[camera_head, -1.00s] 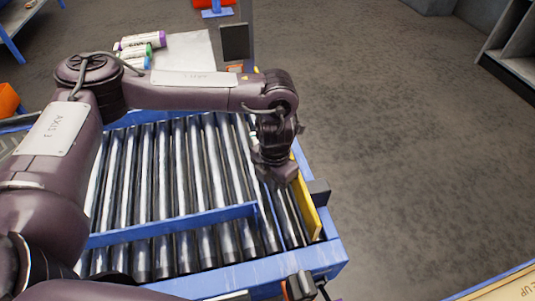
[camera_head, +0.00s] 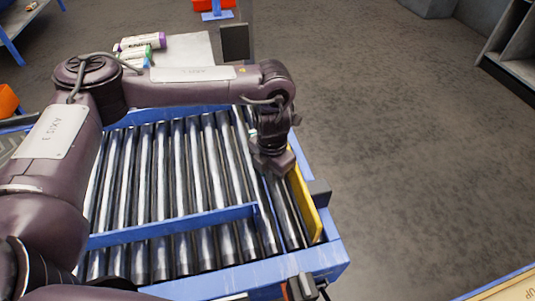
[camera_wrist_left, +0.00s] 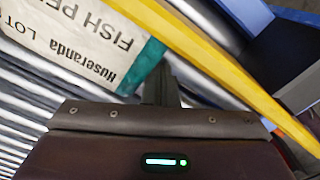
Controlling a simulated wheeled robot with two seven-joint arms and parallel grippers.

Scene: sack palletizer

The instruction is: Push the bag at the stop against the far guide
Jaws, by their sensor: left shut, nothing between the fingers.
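The bag at the stop shows in the left wrist view as a pale printed bag (camera_wrist_left: 75,40) with a teal end strip. It lies on the rollers beside the yellow stop (camera_wrist_left: 215,55). In the head view I cannot make the bag out; my left arm covers that area. My left gripper (camera_head: 272,165) points down over the rollers just left of the yellow stop (camera_head: 305,205). It is shut and empty. Its dark fingers (camera_wrist_left: 160,85) show close to the bag's teal end; I cannot tell whether they touch. The far guide is mostly hidden behind my arm. My right gripper is not identifiable.
A blue near guide rail (camera_head: 170,225) crosses the roller conveyor (camera_head: 190,170). Small items with purple and green ends (camera_head: 140,45) lie on a pale surface beyond it. A dark panel on a post (camera_head: 235,42) stands behind my arm. Floor to the right is clear.

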